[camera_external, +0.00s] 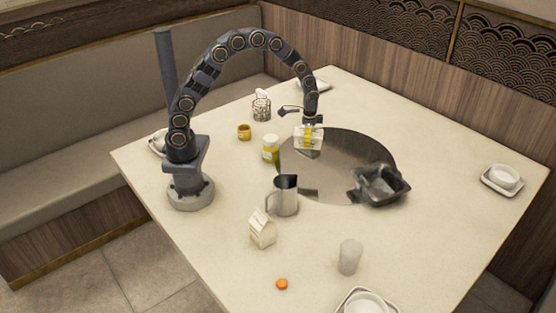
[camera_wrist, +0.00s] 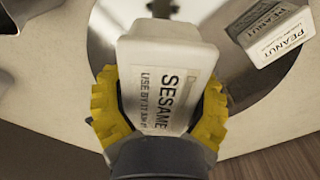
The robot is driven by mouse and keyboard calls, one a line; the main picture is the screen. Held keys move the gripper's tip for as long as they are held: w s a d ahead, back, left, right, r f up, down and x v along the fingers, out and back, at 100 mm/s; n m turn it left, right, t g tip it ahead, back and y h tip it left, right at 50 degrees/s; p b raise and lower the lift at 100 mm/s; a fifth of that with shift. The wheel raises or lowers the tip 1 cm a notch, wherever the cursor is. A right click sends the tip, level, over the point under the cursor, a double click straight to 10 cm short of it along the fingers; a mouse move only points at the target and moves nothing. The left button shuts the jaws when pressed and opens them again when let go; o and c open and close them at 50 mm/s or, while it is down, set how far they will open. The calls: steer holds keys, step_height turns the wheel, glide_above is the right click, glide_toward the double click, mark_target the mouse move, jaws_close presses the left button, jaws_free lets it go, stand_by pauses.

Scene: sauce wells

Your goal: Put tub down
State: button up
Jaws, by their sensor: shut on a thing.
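My gripper (camera_external: 308,133) is over the far left part of the round dark disc (camera_external: 335,168) in the table. Its yellow fingers also show in the wrist view (camera_wrist: 158,108), shut on both sides of a white tub (camera_wrist: 160,58) labelled SESAME. The held tub also shows in the external view (camera_external: 300,143). I cannot tell whether its underside touches the disc. A second white tub (camera_wrist: 268,32), labelled PEANUT, lies apart at the upper right of the wrist view. I cannot make it out clearly in the external view.
A dark tray with wells (camera_external: 382,187) sits on the disc's right edge. A metal pitcher (camera_external: 286,196), a yellow-labelled jar (camera_external: 270,150), a carton (camera_external: 262,228) and a cup (camera_external: 349,257) stand nearby. White dishes (camera_external: 503,178) are toward the edges. The table's right side is mostly clear.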

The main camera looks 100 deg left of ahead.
steer(key=a+n, duration=0.1)
steer(key=a, duration=0.2)
glide_above(334, 160)
step_height(334, 160, down, 9)
steer(key=shift+s+d+f, duration=0.1)
steer(key=shift+s, duration=0.05)
steer(key=shift+w+f, duration=0.25)
steer(key=shift+f, duration=1.5)
steer(key=shift+f, duration=0.1)
steer(key=o, duration=1.2)
steer(key=shift+f, duration=0.1)
